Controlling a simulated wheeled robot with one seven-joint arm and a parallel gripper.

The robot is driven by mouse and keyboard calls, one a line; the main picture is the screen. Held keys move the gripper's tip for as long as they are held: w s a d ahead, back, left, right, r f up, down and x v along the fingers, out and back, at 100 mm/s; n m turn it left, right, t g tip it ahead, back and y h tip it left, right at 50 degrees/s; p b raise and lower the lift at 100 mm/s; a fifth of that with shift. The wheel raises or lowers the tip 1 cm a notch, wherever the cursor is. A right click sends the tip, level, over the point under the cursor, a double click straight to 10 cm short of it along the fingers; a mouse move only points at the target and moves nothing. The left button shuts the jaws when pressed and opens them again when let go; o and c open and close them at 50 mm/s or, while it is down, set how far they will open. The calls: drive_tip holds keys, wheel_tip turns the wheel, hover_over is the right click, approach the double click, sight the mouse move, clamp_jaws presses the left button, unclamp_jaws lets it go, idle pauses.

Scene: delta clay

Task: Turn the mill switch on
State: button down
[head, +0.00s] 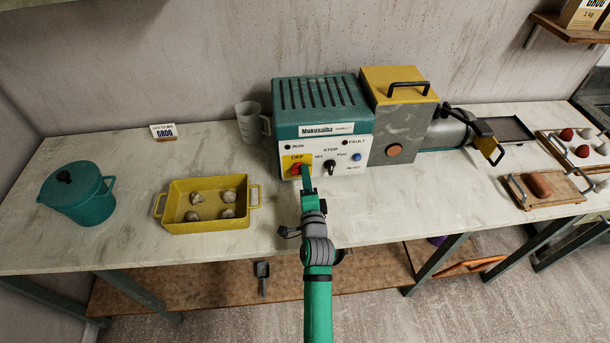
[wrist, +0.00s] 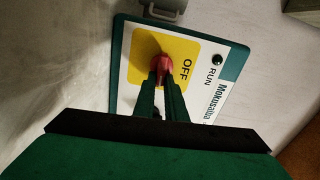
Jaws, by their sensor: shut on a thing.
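The mill (head: 322,108) is a teal box with a white front panel, standing on the bench. Its red switch (head: 295,169) sits on a yellow plate marked OFF at the left of the panel; the red knob (wrist: 163,64) also shows in the wrist view. My gripper (head: 306,175) is at the panel, and in the wrist view its fingers (wrist: 163,80) are shut on the red knob. The fingers cover part of the knob. The RUN lamp (wrist: 216,59) looks dark.
A yellow tray (head: 158,206) with several lumps and a teal lidded pot (head: 65,205) stand to the left. A grey jug (head: 249,124) is beside the mill. A grey and yellow housing (head: 398,120) adjoins the mill on the right. Bare bench lies between tray and mill.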

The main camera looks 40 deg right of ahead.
drive_tip(key=shift+w+a+m, duration=0.1)
drive_tip(key=shift+m, duration=0.5)
drive_tip(key=c, duration=1.8)
unclamp_jaws()
drive_tip(key=shift+f, duration=0.1)
drive_tip(key=v, duration=1.1)
